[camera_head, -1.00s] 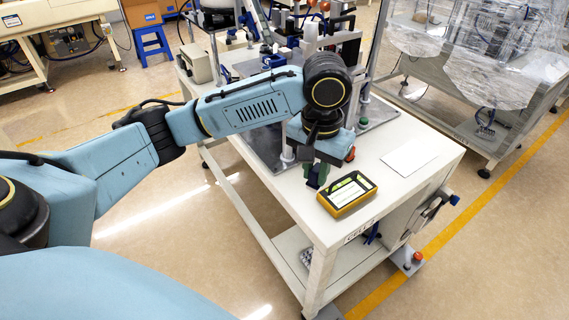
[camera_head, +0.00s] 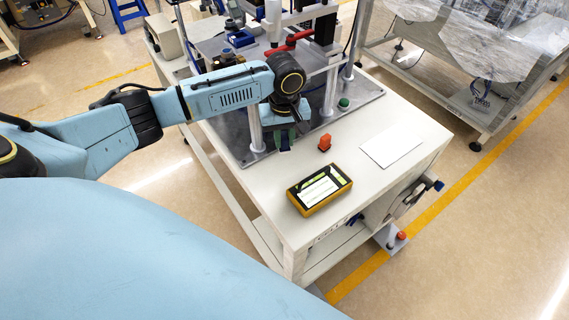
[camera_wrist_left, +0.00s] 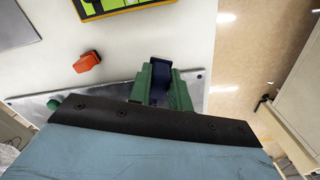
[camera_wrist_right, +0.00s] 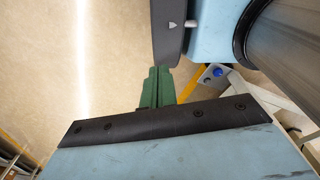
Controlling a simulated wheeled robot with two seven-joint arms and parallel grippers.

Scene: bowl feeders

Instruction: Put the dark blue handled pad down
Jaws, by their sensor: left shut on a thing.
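My left gripper (camera_head: 286,136) points down over the front left part of the white table, by the front edge of the grey metal plate. Its green fingers (camera_wrist_left: 165,84) are shut on the dark blue handled pad (camera_wrist_left: 160,70). Only a small dark blue part of the pad shows between the fingers; the rest is hidden. The pad also shows under the fingers in the head view (camera_head: 285,148). I cannot tell whether it touches a surface. My right gripper (camera_wrist_right: 157,88) shows only in the right wrist view, its green fingers together with nothing visible between them.
An orange piece (camera_head: 325,143) stands on the white table (camera_head: 263,190), right of the left gripper. A yellow-framed device (camera_head: 320,190) lies nearer the front, and a white sheet (camera_head: 405,145) at the right. Posts and a fixture stand on the metal plate (camera_head: 355,105) behind.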

